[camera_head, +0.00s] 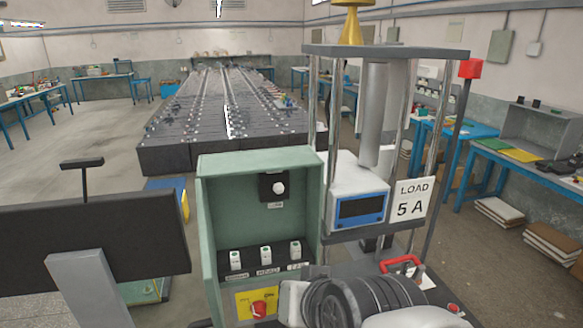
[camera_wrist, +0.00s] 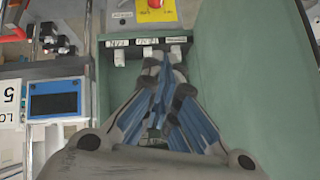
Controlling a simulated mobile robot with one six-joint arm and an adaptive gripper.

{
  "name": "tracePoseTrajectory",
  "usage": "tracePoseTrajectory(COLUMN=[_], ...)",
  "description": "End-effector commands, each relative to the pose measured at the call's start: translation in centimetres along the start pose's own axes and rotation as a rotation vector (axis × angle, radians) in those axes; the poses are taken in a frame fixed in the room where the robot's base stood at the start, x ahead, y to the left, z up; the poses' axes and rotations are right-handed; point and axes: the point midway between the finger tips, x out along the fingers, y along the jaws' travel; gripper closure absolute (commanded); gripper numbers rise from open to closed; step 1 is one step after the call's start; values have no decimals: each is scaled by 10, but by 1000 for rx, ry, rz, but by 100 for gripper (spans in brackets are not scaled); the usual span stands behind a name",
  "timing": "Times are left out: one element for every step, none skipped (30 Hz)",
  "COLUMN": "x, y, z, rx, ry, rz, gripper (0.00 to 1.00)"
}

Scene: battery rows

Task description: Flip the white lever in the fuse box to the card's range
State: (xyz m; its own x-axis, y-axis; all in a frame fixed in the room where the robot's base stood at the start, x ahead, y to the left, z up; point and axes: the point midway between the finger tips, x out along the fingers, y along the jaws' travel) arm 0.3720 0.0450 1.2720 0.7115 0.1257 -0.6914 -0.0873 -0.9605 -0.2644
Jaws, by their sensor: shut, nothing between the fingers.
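The green fuse box (camera_head: 208,235) stands open in the head view. Several white parts show inside: a left lever (camera_head: 235,260), a middle lever (camera_head: 266,254) and a right lever (camera_head: 295,250) in a row, with small labels below that I cannot read surely. The card (camera_head: 410,205) reads "LOAD 5 A". In the wrist view the box appears turned around, and my gripper (camera_wrist: 166,62) is shut and empty. Its tips are close to the middle lever (camera_wrist: 148,51) and the lever to its right (camera_wrist: 176,50); I cannot tell whether they touch.
A black fitting with a white round knob (camera_head: 278,188) is on the box's back wall. A red switch (camera_head: 258,308) sits on a yellow plate below the levers. A meter with a blue-framed display (camera_head: 361,208) stands right of the box. A dark panel (camera_head: 90,235) is at left.

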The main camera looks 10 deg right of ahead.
Motion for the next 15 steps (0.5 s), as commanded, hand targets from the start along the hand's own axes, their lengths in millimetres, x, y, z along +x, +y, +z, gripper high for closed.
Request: tracePoseTrajectory(x=[6,10,15,19,23,27,29,32,34,36,37,38,38,38,38], y=[-7,-10,-15,-18,-20,-22,-23,-24,-23,-23,-22,-20,-18,-16,-14], z=[-15,-25,-39,-49,-60,-74,-84,-94,-106,-114,-123,-132,-139,-145,-152], rx=[33,58,93,120,148,185,213,242,277,302,328,357,378,397,418], ry=[40,73,118,154,190,240,277,315,365,402,439,485,520,551,591], rz=[-14,-23,-35,-42,-48,-55,-59,-61,-62,-62,-61,-57,-55,-51,-46], gripper=[100,100,100,100,100,100,100,100,100,100,100,100,100,100,100])
